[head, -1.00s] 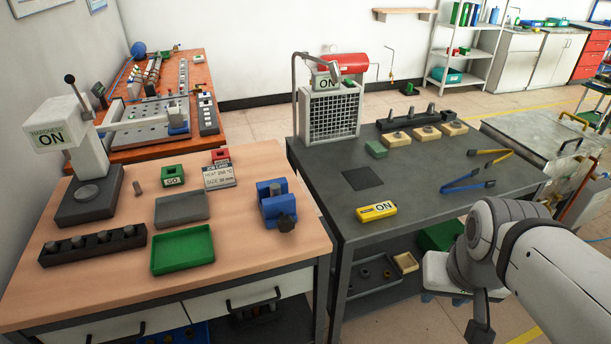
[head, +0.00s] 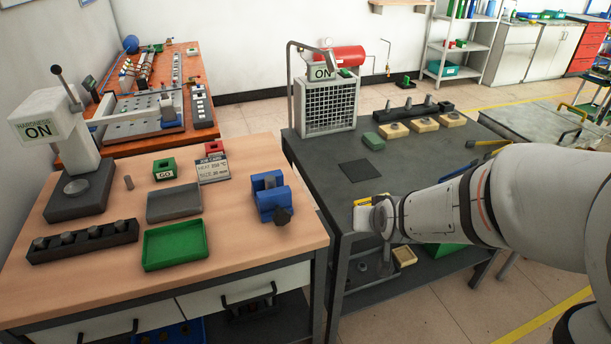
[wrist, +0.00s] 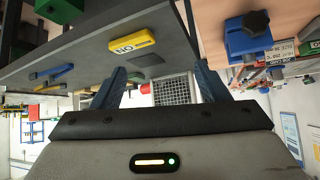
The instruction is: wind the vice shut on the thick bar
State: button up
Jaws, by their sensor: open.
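The blue vice (head: 270,197) stands near the right edge of the wooden bench, with its dark star knob (head: 283,215) facing the front. Its jaws have a greyish gap between them; I cannot tell whether a thick bar is in it. In the wrist view the vice (wrist: 240,42) and its knob (wrist: 257,21) are at the upper right. My gripper (wrist: 159,67) is open and empty, its two dark blue fingers spread. It is apart from the vice, to its right over the grey table's front; the head view hides its fingers.
A green tray (head: 175,245), a grey plate (head: 174,203) and a sign card (head: 213,168) are left of the vice. A short upright pin (head: 128,182) stands by the hardness tester (head: 75,190). The yellow ON unit (wrist: 146,40) lies on the grey table (head: 320,165).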

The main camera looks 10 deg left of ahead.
jog(key=w+a+f+n+t+y, duration=0.1)
jog(key=w+a+f+t, duration=0.1)
jog(key=w+a+f, duration=0.4)
jog(key=n+t+y+b, duration=0.3)
jog(key=t+y, duration=0.1)
jog(key=t, duration=0.2)
send_near(282, 220)
jog(key=x, duration=0.4)
jog(key=p+x, duration=0.2)
jog(key=x, duration=0.5)
jog(key=shift+c, duration=0.3)
jog(key=c, duration=0.9)
